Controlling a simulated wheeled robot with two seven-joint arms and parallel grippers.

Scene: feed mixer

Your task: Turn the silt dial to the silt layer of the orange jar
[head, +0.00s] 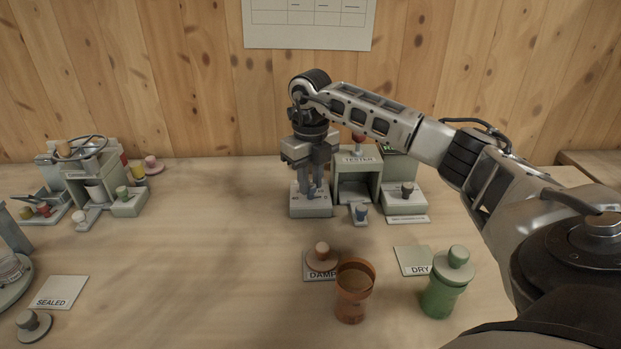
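The orange jar (354,293) stands open at the front, right of centre, with brown contents at its mouth. The layers inside cannot be made out. My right gripper (312,194) points straight down at a small grey-green box (310,210) left of the tester (358,183). Its fingertips are at the top of the box and hide whatever is there, so I cannot tell if they grip a dial. A second box (405,204), right of the tester, carries a dark knob (407,188). No dial lettering is readable. My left gripper is not in view.
A knobbed lid (321,256) lies on the DAMP card (320,277). A lidded green jar (443,290) stands by the DRY card (412,261). A small blue-topped cup (360,212) is before the tester. A machine (95,180) stands left; the middle-left table is clear.

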